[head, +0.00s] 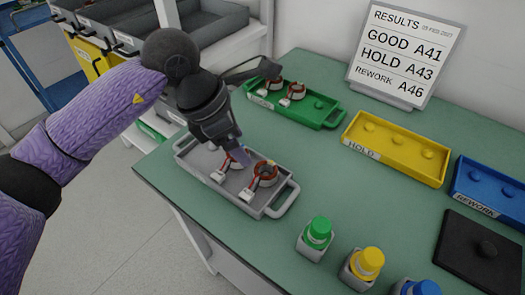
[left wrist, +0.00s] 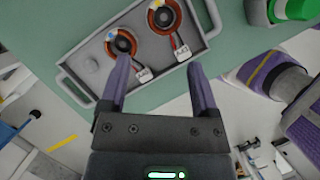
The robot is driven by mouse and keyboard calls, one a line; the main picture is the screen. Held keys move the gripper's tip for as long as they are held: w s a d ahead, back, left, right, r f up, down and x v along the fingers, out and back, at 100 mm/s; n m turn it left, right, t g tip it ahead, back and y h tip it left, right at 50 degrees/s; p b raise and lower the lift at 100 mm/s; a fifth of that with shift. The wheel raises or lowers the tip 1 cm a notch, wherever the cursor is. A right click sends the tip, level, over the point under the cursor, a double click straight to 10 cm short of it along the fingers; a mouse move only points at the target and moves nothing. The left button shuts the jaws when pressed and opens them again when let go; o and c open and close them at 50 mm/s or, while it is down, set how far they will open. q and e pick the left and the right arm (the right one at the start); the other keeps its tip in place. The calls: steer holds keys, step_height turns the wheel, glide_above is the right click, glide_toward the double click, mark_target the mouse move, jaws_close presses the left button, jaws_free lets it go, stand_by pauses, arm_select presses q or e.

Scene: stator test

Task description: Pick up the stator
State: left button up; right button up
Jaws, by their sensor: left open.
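Two stators with copper-coloured rings and white connectors on short red leads sit in a grey tray (head: 277,206). One stator (head: 264,174) is nearer the tray's right end; the other (head: 232,158) is partly hidden by my gripper. In the left wrist view the stators (left wrist: 121,43) and (left wrist: 164,17) sit beyond the fingertips, beside an empty peg (left wrist: 91,64). My left gripper (head: 245,153) is open above the tray, with nothing between its fingers (left wrist: 158,78). My right gripper is not in view.
A green tray (head: 318,121) behind holds two more stators. A yellow HOLD tray (head: 398,160) and blue REWORK tray (head: 470,178) hold no stators. A results sign (head: 405,55) stands behind.

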mark_target(262, 172)
arm_select(q)
steer(key=b+x, duration=0.2)
steer(key=x, duration=0.3)
steer(key=b+x, duration=0.2)
steer(key=x, duration=0.3)
steer(key=shift+s, duration=0.2)
steer(key=shift+d, duration=0.1)
steer(key=shift+r, duration=0.1)
steer(key=shift+c, duration=0.6)
steer(key=c, duration=0.9)
steer(key=shift+c, duration=0.2)
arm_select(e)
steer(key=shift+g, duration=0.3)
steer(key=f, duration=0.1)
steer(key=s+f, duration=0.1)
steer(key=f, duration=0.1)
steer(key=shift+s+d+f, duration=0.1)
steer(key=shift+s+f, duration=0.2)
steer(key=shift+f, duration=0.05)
